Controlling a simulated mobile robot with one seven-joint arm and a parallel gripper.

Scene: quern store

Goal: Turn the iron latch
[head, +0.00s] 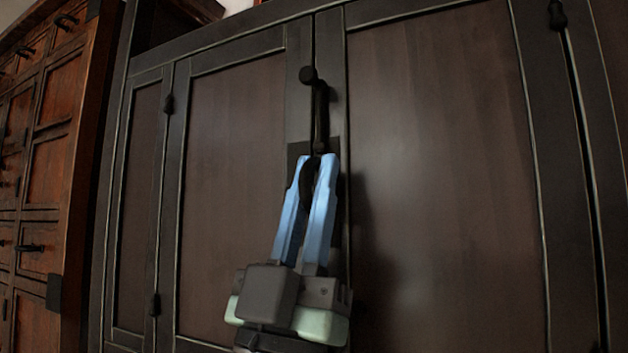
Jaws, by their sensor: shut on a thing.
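The iron latch (320,115) is a dark, upright piece of hardware on the seam between the two cabinet doors. It has a round knob at its top and its lower part runs down to my gripper. My gripper (317,165) has blue fingers and reaches up from below. Its fingertips are closed around the lower end of the latch, in front of the doors. A dark curved part of the latch shows between the fingers. The exact contact at the tips is partly hidden.
The dark cabinet has a left door (230,190) and a right door (440,180), both closed, with dark hinges. A reddish wooden chest with drawers (50,180) stands at the left. The space before the right door looks clear.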

